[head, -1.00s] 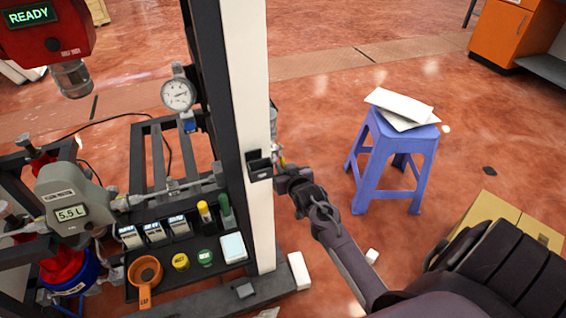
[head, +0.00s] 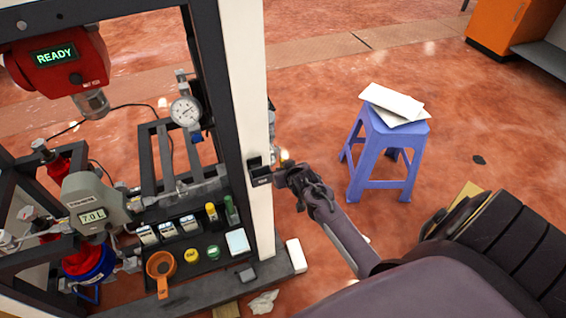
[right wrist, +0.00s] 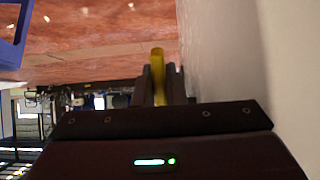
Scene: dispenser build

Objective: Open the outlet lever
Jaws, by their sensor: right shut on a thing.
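The outlet lever (right wrist: 158,62) shows as a yellow handle in the right wrist view, between the two dark fingers. My right gripper (right wrist: 158,88) is shut on it. In the head view my right gripper (head: 283,175) is at the right side of the white post (head: 252,130), by a small black box (head: 261,176). My left gripper is not in view.
The grey meter (head: 92,205) reads 7.0 L. The red unit (head: 58,62) reads READY.

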